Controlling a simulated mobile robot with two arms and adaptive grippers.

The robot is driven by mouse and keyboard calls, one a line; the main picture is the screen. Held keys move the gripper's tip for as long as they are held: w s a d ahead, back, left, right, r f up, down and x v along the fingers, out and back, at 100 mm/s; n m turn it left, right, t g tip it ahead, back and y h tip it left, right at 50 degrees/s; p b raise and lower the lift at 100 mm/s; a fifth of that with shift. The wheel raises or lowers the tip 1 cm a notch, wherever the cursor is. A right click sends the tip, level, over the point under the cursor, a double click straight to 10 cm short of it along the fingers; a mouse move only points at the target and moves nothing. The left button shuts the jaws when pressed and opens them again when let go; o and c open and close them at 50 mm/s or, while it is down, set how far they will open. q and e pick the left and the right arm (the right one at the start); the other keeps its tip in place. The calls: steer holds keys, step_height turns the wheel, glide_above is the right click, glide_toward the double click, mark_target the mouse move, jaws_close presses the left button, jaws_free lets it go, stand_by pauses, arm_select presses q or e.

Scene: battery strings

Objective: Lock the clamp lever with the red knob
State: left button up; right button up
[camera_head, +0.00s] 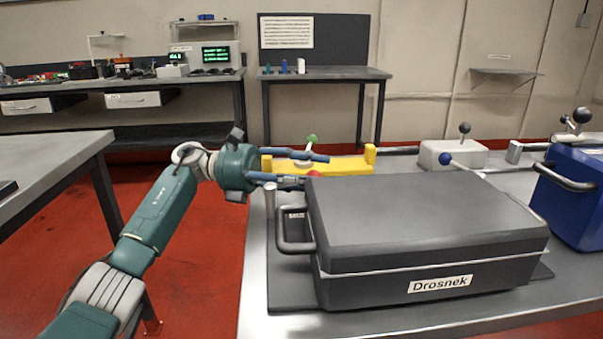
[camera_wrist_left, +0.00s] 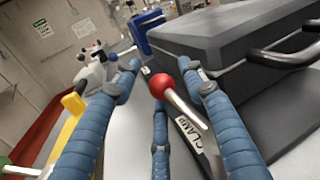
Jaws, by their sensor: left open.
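The red knob (camera_wrist_left: 161,86) of the clamp lever shows in the left wrist view, on a metal rod beside a plate labelled CLAMP (camera_wrist_left: 188,132). In the head view only part of the red knob (camera_head: 314,173) shows behind my gripper and the dark case. My left gripper (camera_head: 316,169) is open, with its blue fingers near the knob. In the left wrist view the knob appears between the spread fingers (camera_wrist_left: 166,82). I cannot tell whether any finger touches it. My right gripper is not in view.
The dark grey Drosnek case (camera_head: 420,225) stands close to the clamp, its handle (camera_head: 290,232) facing left. A yellow fixture (camera_head: 345,165) with a green knob (camera_head: 312,139) is behind. A blue-knobbed lever (camera_head: 446,159), a white block (camera_head: 440,154) and a blue case (camera_head: 575,200) are to the right.

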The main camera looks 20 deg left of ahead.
arm_select(q)
steer(key=a, duration=0.8)
steer(key=s+a, duration=0.1)
steer(key=a, duration=0.3)
